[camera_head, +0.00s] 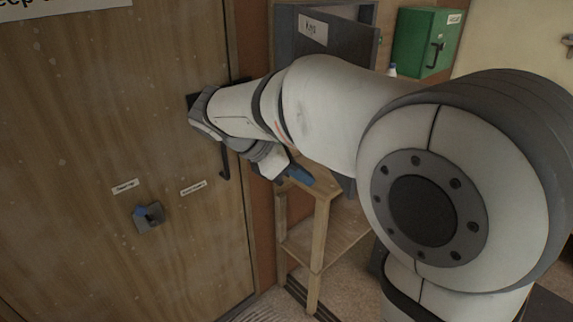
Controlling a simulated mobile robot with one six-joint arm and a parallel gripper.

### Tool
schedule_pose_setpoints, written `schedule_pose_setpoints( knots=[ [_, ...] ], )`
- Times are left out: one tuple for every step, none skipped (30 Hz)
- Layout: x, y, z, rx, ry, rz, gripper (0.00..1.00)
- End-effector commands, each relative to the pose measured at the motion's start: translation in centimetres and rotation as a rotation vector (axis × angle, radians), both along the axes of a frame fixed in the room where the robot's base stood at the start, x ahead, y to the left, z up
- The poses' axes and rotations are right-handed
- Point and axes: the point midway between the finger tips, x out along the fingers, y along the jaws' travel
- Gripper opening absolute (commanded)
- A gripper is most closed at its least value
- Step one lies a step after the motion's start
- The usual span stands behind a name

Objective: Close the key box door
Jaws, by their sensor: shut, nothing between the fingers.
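The key box (284,32) is grey and hangs at the top centre, beside the wooden door's frame. Its dark grey door (352,45) carries a "Keys" label and stands open, angled out from the box. My arm crosses in front and hides the lower part of the box and door. My gripper (301,177), with blue fingertips, is shut and empty. It shows below my forearm, pointing right and down, lower in the picture than the label and above the wooden stand. I cannot tell whether it touches the key box door.
A large wooden door (90,120) with a dark handle and a small grey-blue fitting (148,216) fills the left. A wooden stand (319,235) is below my gripper. A green cabinet (418,30) hangs at the upper right, near a white bottle (392,70).

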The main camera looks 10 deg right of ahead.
Motion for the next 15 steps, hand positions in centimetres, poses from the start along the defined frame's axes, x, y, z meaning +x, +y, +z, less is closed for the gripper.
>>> schedule_pose_setpoints(
  knots=[
    [0.0, -1.0, -0.8, -0.001, 0.003, -0.004, 0.00],
    [0.1, -1.4, -1.3, -0.002, 0.004, -0.004, 0.00],
    [0.2, -2.0, -1.9, 0.000, 0.003, -0.004, 0.00],
    [0.2, -2.4, -2.3, 0.000, 0.003, -0.005, 0.00],
    [0.3, -2.8, -2.7, 0.001, 0.003, -0.004, 0.00],
    [0.4, -3.5, -2.7, 0.001, 0.001, -0.006, 0.00],
    [0.5, -4.0, -2.6, 0.001, -0.001, -0.006, 0.00],
    [0.5, -4.5, -2.6, 0.001, -0.001, -0.006, 0.00],
    [0.6, -5.0, -2.6, 0.002, -0.001, -0.007, 0.00],
    [0.6, -5.4, -2.6, 0.002, -0.002, -0.006, 0.00],
    [0.7, -5.6, -2.6, 0.003, -0.002, -0.005, 0.00],
    [0.7, -6.0, -2.6, 0.003, -0.001, -0.006, 0.00],
    [0.7, -6.2, -2.6, 0.002, 0.000, -0.005, 0.00],
    [0.8, -6.4, -2.7, 0.002, -0.001, -0.004, 0.00],
    [0.8, -6.6, -2.7, 0.002, 0.000, -0.004, 0.00]
  ],
)
